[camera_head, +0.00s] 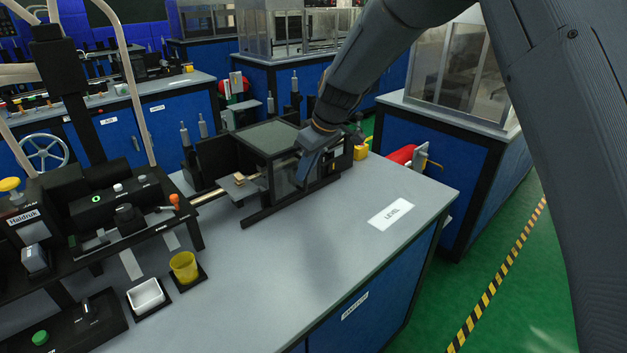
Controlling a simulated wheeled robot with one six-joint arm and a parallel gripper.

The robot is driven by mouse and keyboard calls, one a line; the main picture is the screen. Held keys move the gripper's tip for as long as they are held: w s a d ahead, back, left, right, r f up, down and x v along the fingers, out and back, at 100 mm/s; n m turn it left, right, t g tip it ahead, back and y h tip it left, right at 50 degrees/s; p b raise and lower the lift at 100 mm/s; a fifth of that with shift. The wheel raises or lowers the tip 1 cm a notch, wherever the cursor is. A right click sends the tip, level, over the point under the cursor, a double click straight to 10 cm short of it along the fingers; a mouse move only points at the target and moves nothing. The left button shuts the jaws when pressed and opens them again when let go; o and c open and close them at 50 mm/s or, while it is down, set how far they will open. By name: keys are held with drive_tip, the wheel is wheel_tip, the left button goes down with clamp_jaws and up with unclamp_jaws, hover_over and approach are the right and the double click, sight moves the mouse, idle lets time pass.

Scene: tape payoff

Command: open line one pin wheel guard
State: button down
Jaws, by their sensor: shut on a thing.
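A box-like guard with a grey-green top panel (270,136) and dark frame stands at the far end of the grey bench, at the picture's centre. I take it for the pin wheel guard; its name does not show. My gripper (304,172) comes down from the upper right to the guard's right front side. It is shut there on part of the guard, probably its edge or handle. The gripped part and the fingertips are mostly hidden. The guard's top looks about level. The wheel inside cannot be made out. A thin tan strip (210,196) runs into the guard's left side.
A black machine labelled Haldruk (30,215), a yellow cup (184,267) and a white tray (146,297) stand at the left. Another blue cabinet (465,160) stands at the right.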

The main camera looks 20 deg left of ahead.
drive_tip(key=shift+w+d+b, duration=0.25)
drive_tip(key=shift+w+d, duration=0.15)
drive_tip(key=shift+w, duration=0.3)
drive_tip(key=shift+w+d+b, duration=0.3)
drive_tip(key=shift+w+d, duration=0.15)
drive_tip(key=shift+w, duration=0.2)
drive_tip(key=shift+w+d+b, duration=0.25)
drive_tip(key=shift+w+d, duration=0.15)
drive_tip(key=shift+w, duration=0.3)
drive_tip(key=c, duration=1.8)
unclamp_jaws()
drive_tip(key=shift+c, duration=0.2)
drive_tip(key=shift+r, duration=0.15)
drive_tip(key=b+v, duration=0.1)
drive_tip(key=v, duration=0.6)
drive_tip(key=shift+d+r+b, duration=0.2)
drive_tip(key=shift+r+b, duration=0.05)
drive_tip(key=shift+b, duration=0.1)
